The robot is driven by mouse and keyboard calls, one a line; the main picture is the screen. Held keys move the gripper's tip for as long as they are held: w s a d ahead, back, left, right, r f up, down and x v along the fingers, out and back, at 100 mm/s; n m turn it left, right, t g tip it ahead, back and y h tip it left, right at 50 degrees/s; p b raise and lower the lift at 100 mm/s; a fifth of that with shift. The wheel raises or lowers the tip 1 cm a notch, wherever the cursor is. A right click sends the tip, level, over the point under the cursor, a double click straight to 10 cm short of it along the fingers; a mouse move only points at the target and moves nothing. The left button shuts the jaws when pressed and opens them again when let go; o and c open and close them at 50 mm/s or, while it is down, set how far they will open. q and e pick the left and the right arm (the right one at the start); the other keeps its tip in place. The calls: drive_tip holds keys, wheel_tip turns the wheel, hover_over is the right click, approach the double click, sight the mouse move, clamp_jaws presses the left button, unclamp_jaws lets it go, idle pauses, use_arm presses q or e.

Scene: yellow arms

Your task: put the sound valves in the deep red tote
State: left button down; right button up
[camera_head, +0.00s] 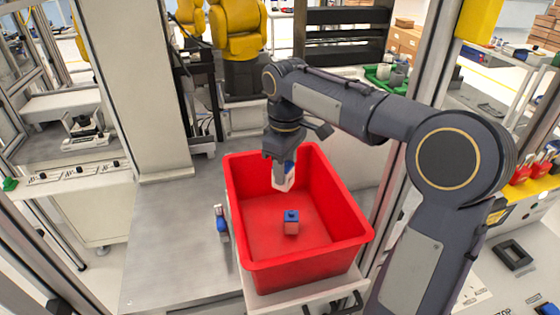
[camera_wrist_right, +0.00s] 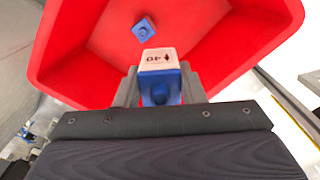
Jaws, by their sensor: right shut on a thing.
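Another valve (camera_head: 291,223), blue on top with a reddish body, sits on the tote floor and shows as blue in the wrist view (camera_wrist_right: 145,30). My left gripper is out of view.
A small blue and white item (camera_head: 221,218), perhaps another valve, lies on the metal table (camera_head: 165,245) just left of the tote. A pale upright post (camera_head: 140,100) stands behind the table. A frame post (camera_head: 405,140) stands right of the tote. The table's left part is clear.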

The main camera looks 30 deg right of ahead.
sight(285, 186)
drive_tip(key=shift+f+b, duration=2.45)
drive_tip(key=shift+f, duration=0.3)
drive_tip(key=o, duration=1.1)
drive_tip(key=shift+r, duration=0.1)
wheel_tip(285, 186, up, 8)
drive_tip(key=shift+f+p, duration=0.1)
drive_tip(key=shift+p, duration=0.25)
drive_tip(key=shift+s+f, duration=0.1)
